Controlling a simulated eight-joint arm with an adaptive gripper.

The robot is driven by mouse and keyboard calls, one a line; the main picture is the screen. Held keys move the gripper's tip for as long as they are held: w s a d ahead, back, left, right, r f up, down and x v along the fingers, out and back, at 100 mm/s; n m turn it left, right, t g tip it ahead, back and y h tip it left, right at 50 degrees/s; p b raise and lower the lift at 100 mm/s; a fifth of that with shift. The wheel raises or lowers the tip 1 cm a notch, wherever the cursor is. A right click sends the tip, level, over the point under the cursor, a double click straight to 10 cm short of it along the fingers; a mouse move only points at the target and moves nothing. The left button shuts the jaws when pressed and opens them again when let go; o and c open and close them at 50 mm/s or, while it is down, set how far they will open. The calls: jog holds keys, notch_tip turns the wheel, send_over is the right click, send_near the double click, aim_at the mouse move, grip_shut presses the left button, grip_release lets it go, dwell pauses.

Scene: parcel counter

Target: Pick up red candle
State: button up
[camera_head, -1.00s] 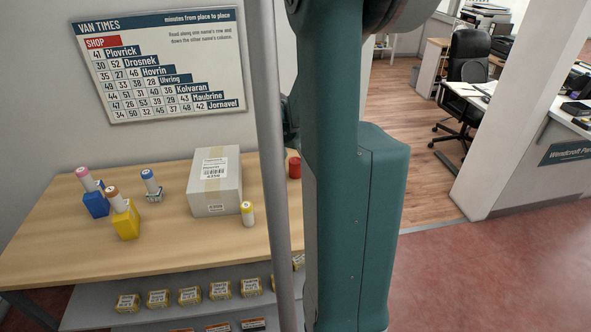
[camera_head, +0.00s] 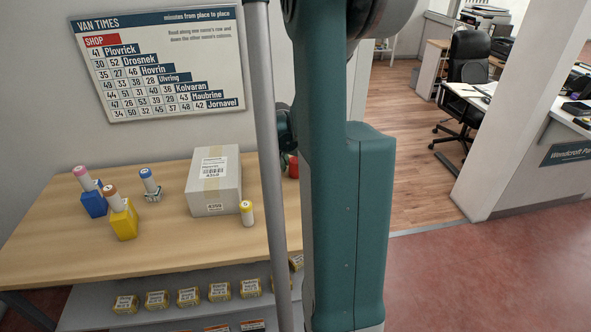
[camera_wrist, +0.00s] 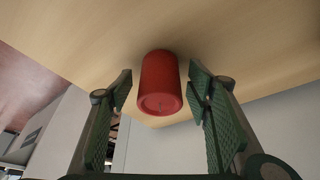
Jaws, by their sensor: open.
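The red candle (camera_wrist: 160,82) stands on the wooden table (camera_wrist: 250,35). In the wrist view it is between the two fingers of my gripper (camera_wrist: 160,88), with a visible gap on each side. My gripper is open and holds nothing. In the head view only a narrow part of the red candle (camera_head: 293,167) shows at the table's right end, beside my arm. My arm and a grey pole hide much of that area, and the fingers cannot be seen there.
A white parcel box (camera_head: 214,181) stands left of the candle, with a yellow-and-white cylinder (camera_head: 247,213) in front of it. Blue (camera_head: 93,204) and yellow (camera_head: 124,222) holders with cylinders stand further left. A shelf of small labelled boxes (camera_head: 189,296) lies below. The table's front left is clear.

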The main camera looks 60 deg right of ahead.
jog(key=shift+c, duration=0.3)
jog(key=c, duration=1)
jog(key=shift+r, duration=0.1)
jog(key=shift+r+p, duration=1.15)
jog(key=shift+r, duration=3.75)
